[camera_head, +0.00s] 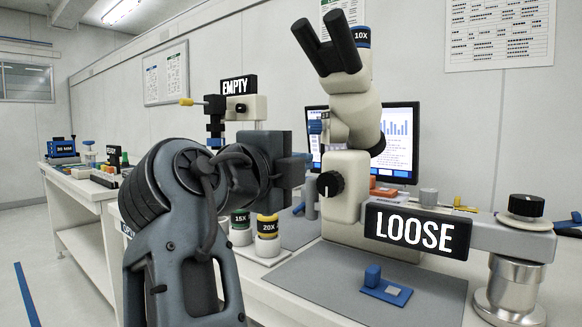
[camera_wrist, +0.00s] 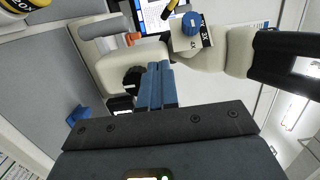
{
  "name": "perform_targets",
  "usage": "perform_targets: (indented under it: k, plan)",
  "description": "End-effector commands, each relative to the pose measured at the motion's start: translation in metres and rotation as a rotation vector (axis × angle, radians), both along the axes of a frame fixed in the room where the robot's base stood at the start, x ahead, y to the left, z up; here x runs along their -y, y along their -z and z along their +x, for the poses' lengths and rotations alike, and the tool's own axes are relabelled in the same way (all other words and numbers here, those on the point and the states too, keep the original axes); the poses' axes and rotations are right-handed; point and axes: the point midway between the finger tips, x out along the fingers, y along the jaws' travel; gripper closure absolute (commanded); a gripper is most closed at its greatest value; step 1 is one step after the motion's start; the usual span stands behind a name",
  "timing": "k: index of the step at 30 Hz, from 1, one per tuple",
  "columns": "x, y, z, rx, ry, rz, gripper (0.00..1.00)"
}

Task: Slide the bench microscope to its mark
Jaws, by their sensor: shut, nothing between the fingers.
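The bench microscope (camera_head: 347,165) is cream with black eyepieces, a blue 10X band and a black focus knob. It hangs on a boom with a LOOSE sign (camera_head: 417,232), above a grey mat (camera_head: 325,285). In the wrist view the microscope (camera_wrist: 235,50) fills the upper right. My gripper (camera_wrist: 160,68) has its blue-grey fingers shut and empty, pointing at the microscope body near the knob. I cannot tell whether they touch it. In the head view my gripper (camera_head: 300,168) is just left of the microscope, its fingertips mostly hidden. I cannot make out a mark.
A silver post (camera_head: 512,290) with a black knob carries the boom at right. A blue block and plate (camera_head: 386,290) lie on the mat. A monitor (camera_head: 400,140) stands behind. Labelled lens holders (camera_head: 267,235) and an instrument with an EMPTY sign (camera_head: 239,85) stand left.

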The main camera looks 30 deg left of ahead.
Motion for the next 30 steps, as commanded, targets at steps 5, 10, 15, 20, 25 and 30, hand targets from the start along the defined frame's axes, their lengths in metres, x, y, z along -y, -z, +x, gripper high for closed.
perform_targets:
  k: [5, 10, 15, 20, 25, 30]
  plan:
    - [-0.004, -0.001, -0.024, 0.001, -0.004, 0.001, 1.00]
    - [-0.006, -0.001, -0.049, 0.001, -0.005, 0.000, 1.00]
    - [-0.009, 0.000, -0.076, 0.000, -0.005, 0.000, 1.00]
    - [-0.010, 0.000, -0.093, 0.001, -0.004, 0.000, 1.00]
    - [-0.010, 0.000, -0.098, 0.001, -0.003, 0.000, 1.00]
    - [-0.010, 0.000, -0.098, 0.001, -0.003, -0.001, 1.00]
